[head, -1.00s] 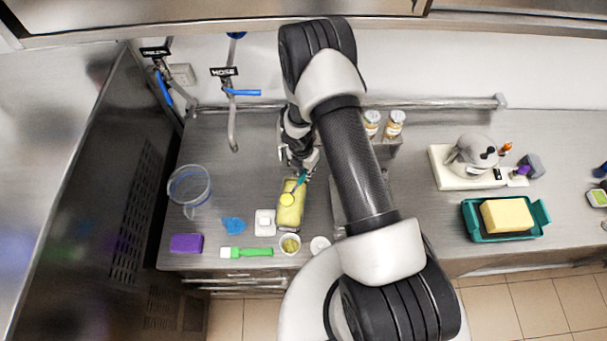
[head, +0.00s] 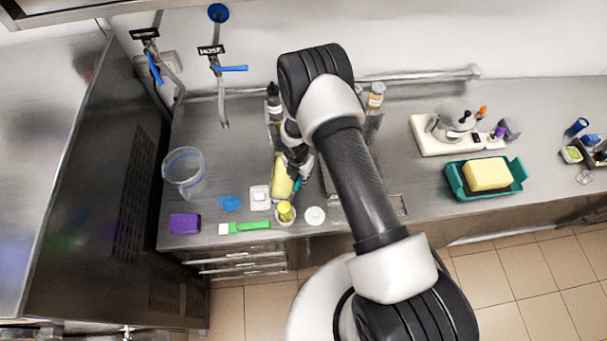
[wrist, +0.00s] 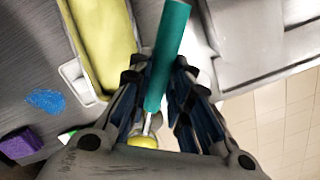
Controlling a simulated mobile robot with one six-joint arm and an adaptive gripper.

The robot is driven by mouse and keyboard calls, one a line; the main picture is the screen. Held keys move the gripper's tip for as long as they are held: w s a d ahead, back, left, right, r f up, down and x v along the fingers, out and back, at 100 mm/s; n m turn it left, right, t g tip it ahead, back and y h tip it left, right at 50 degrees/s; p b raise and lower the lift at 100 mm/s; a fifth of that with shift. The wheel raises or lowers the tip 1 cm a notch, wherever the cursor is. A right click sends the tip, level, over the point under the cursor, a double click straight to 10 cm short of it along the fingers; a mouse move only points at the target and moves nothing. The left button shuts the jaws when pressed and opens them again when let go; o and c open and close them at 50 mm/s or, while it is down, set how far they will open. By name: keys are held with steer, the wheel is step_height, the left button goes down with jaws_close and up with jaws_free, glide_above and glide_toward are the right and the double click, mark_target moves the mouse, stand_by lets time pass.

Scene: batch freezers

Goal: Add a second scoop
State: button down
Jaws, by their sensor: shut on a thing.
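My gripper (head: 303,167) is shut on a scoop with a teal handle (wrist: 168,55). The scoop's head carries a yellow ball (head: 285,208), which also shows low between the fingers in the wrist view (wrist: 143,142). In the head view the ball is over the small white cup (head: 287,221) at the counter's front; I cannot tell whether it touches what is inside. The ball hides most of the cup's inside. The long tub of yellow ice cream (head: 281,180) lies just behind the cup, partly covered by my gripper; it also shows in the wrist view (wrist: 104,40).
A white round lid (head: 314,215) lies right of the cup, and a white square dish (head: 260,197) to its left. A green brush (head: 245,227), purple sponge (head: 184,223), blue cloth (head: 230,203) and clear bucket (head: 184,168) are farther left.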

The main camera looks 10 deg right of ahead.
steer(key=shift+s+d+f+p, duration=0.15)
steer(key=shift+d+f+p, duration=0.05)
steer(key=shift+f+p, duration=0.15)
steer(key=shift+r+t+y+p, duration=0.15)
steer(key=shift+t+y+p, duration=0.15)
steer(key=shift+y+p, duration=0.15)
steer(key=shift+f+b, duration=0.25)
steer(key=shift+b, duration=0.7)
steer(key=shift+d+b, duration=0.15)
steer(key=shift+b, duration=0.3)
steer(key=shift+t+b, duration=0.3)
steer(key=shift+b, duration=0.55)
steer(key=y+b, duration=0.1)
steer(key=b, duration=0.2)
steer(key=shift+s+f, duration=0.1)
steer(key=shift+s, duration=0.05)
steer(key=b, duration=0.3)
steer(key=shift+d+t+y+b, duration=0.1)
steer(key=shift+t+y+b, duration=0.2)
steer(key=shift+t+y, duration=0.1)
